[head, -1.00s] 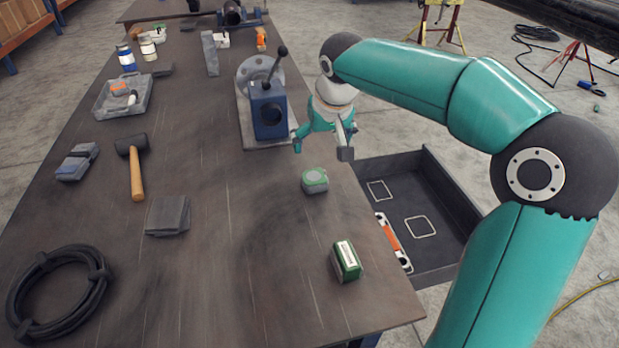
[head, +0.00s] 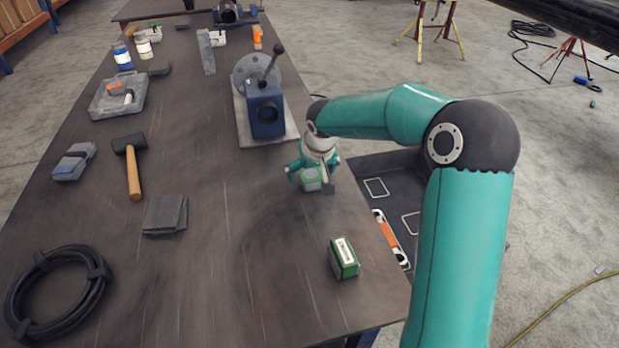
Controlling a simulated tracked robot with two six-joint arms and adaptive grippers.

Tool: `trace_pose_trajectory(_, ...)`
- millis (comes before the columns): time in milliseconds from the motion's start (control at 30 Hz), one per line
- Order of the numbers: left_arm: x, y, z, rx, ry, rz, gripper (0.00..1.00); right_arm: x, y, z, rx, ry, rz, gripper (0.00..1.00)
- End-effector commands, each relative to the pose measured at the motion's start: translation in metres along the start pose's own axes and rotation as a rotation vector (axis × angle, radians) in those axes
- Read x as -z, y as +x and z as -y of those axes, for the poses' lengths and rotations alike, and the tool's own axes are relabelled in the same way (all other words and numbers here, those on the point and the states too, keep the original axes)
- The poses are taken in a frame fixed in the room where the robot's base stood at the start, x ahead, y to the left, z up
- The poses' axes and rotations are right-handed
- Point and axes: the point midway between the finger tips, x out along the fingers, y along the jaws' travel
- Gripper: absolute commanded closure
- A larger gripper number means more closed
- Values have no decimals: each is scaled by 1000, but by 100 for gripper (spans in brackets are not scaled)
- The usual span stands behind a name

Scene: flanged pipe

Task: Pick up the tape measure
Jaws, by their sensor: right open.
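The tape measure (head: 311,181), a small grey case with a green top, sits on the workbench (head: 240,230) near its right edge. My right gripper (head: 310,178) is low over it and open. One finger is on the left of the tape measure and the other on its right. The gripper's body hides the far part of the tape measure, and I cannot tell whether the fingers touch it. My left gripper is not in view.
A green box with a white label (head: 344,257) stands nearer on the bench. A blue vise-like block (head: 266,115) stands behind the gripper.

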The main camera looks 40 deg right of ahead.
Motion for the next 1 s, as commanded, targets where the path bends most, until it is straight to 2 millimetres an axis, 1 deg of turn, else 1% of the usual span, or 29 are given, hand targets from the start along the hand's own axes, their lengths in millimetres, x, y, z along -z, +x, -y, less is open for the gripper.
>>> trace_pose_trajectory(33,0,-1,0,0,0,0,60,0,7,-1,-1,1,3,4)
trace_pose_trajectory(133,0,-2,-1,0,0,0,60,0,14,-1,0,2,1,4)
trace_pose_trajectory(367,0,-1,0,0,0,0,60,0,16,-1,1,2,-1,4)
trace_pose_trajectory(400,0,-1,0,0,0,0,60,0,16,-1,1,2,-1,7)
trace_pose_trajectory(467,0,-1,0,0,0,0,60,0,16,-1,1,2,-1,18)
trace_pose_trajectory(500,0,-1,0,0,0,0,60,0,16,-1,1,2,-1,24)
trace_pose_trajectory(567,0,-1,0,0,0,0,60,0,16,-1,1,2,-1,34)
trace_pose_trajectory(600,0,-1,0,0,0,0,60,0,16,-1,1,2,-1,41)
trace_pose_trajectory(833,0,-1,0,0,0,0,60,0,16,-1,1,2,-1,79)
trace_pose_trajectory(1000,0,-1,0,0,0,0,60,1,15,-1,1,2,-2,79)
